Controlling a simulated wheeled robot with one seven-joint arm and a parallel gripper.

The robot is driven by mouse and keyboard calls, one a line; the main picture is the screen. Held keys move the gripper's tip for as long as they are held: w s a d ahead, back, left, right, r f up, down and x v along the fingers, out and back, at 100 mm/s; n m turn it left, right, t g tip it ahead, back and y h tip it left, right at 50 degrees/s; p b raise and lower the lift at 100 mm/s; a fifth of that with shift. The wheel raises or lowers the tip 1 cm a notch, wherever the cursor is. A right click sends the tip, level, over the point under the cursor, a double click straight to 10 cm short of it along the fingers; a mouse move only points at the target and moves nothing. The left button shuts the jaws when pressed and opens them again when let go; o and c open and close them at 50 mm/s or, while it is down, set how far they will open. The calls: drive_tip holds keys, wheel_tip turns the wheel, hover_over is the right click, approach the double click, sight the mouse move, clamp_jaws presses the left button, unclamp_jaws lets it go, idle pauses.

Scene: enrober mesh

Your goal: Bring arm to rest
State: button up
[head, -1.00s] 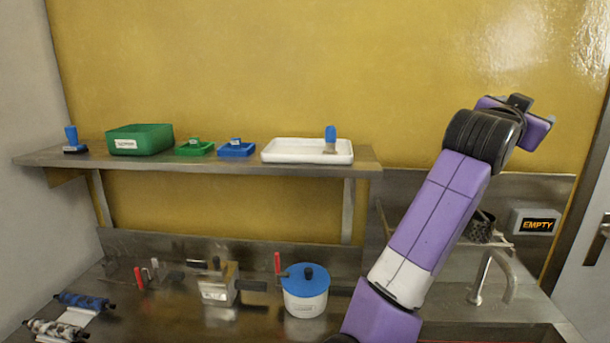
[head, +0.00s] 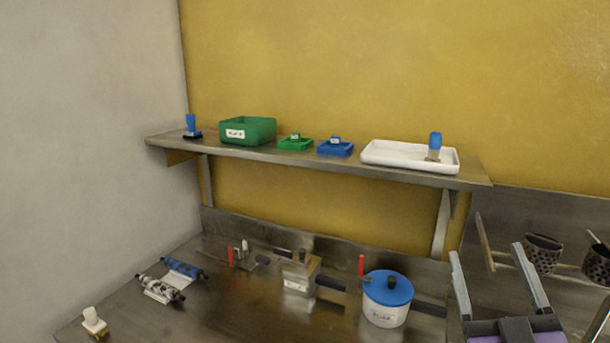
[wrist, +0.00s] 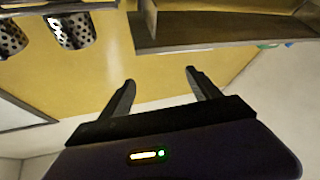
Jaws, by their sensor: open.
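My gripper (head: 496,283) shows at the lower right of the head view, with its two grey fingers spread and pointing up. Nothing is between the fingers. The wrist view also shows my gripper (wrist: 160,92) open and empty, with the yellow wall behind the fingers. In the head view it appears in front of the counter, right of the pot with the blue lid (head: 387,300). Most of my arm is out of the head view.
A steel shelf (head: 330,165) holds a green bin (head: 247,130), small green and blue trays and a white tray (head: 385,157). Below, the counter (head: 235,310) carries a metal box (head: 299,278) and rollers (head: 160,288). Perforated cups (head: 543,254) hang at the right.

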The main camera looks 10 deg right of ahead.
drive_tip(key=s+a+f+g+y, duration=0.2)
drive_tip(key=s+a+f, duration=0.3)
drive_tip(key=s, duration=0.5)
drive_tip(key=s+a+f+g+y, duration=0.2)
drive_tip(key=s+a+f, duration=0.3)
drive_tip(key=s+f, duration=0.5)
drive_tip(key=s+a+f+g+y, duration=0.3)
drive_tip(key=s+a+f, duration=0.3)
drive_tip(key=s+f, duration=0.2)
drive_tip(key=shift+s+f+g, duration=0.25)
drive_tip(key=shift+s+g, duration=0.05)
drive_tip(key=shift+s, duration=0.7)
